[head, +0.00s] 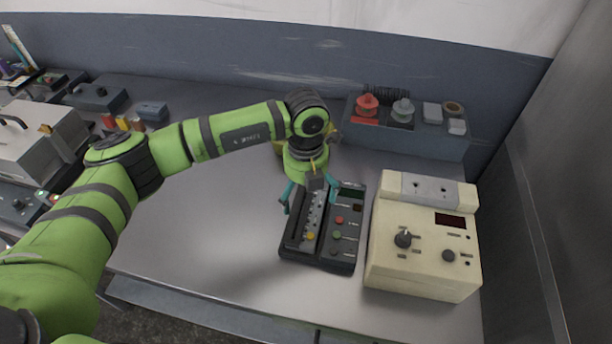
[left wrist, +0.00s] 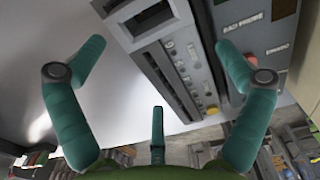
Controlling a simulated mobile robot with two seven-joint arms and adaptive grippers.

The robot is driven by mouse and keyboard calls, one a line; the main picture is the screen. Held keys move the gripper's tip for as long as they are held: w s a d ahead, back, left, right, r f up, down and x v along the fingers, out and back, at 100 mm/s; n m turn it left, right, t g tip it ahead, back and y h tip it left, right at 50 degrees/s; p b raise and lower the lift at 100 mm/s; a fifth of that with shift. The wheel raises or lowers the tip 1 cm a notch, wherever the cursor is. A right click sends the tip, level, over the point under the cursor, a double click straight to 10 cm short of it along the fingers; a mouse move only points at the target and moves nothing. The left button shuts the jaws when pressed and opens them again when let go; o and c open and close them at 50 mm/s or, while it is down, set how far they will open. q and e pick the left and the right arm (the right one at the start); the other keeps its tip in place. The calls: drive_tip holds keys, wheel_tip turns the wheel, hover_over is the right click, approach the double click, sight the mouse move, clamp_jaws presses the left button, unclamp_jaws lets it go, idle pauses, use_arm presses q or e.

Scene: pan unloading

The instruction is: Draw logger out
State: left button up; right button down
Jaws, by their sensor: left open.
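A dark device (head: 345,245) lies on the grey bench, with a lighter grey module (head: 313,222) along its left part and coloured buttons on its right part. I take the module to be the logger, though no label confirms it. In the left wrist view the grey module (left wrist: 190,68) shows a row of small buttons beside a dark slotted strip. My left gripper (head: 309,199) is open above the device, pointing down, its teal fingers spread to either side of the module's far part. In the left wrist view nothing is between the fingers (left wrist: 162,48) in their grip. My right gripper is not in view.
A cream instrument box (head: 423,255) with knobs stands close to the device's right. A blue-grey tray (head: 455,148) with spools stands behind. A yellow item (head: 277,149) is partly hidden behind my wrist. The bench left of the device is clear.

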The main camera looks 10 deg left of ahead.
use_arm(q)
drive_tip(key=shift+f, duration=0.5)
drive_tip(key=c, duration=1.3)
drive_tip(key=o, duration=0.9)
drive_tip(key=shift+s+d, duration=0.1)
drive_tip(key=shift+c, duration=0.2)
drive_tip(key=c, duration=0.7)
drive_tip(key=shift+o, duration=0.2)
drive_tip(key=shift+w+r, duration=0.2)
drive_tip(key=shift+r, duration=0.3)
drive_tip(key=shift+s+r+p, duration=0.15)
drive_tip(key=shift+r+p, duration=0.05)
drive_tip(key=shift+p, duration=0.1)
drive_tip(key=shift+r, duration=0.1)
